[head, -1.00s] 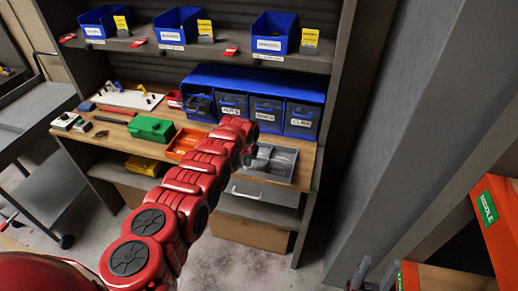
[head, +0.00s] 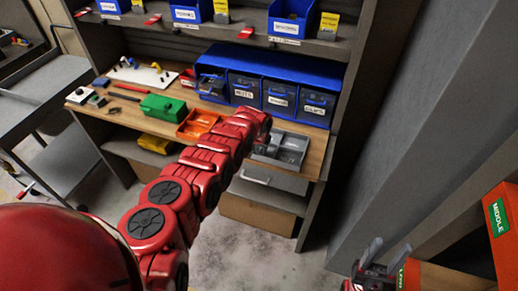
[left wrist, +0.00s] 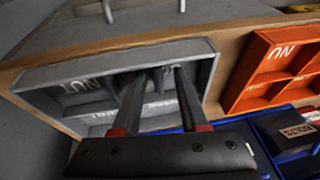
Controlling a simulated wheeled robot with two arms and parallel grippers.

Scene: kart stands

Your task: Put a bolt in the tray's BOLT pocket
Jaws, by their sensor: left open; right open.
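A grey tray (head: 289,151) with pockets lies at the bench's front right; it also shows in the left wrist view (left wrist: 40,78), with a NUT label readable. I cannot read a BOLT label on it. My left gripper (left wrist: 158,74) is open, its fingers reaching over the grey tray. Small grey shapes (left wrist: 160,76) show near the fingertips; I cannot tell whether they are a bolt. In the head view my left arm partly hides the tray. A BOLTS drawer (left wrist: 298,133) shows in the left wrist view. My right gripper (head: 370,254) is open and empty at the lower right.
An orange divided tray (head: 197,124) lies left of the grey tray, near a green box (head: 163,106). A blue rack with labelled drawers (head: 279,98) stands behind. Blue bins (head: 290,22) line the shelf above. An orange stand (head: 503,225) is beside my right gripper.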

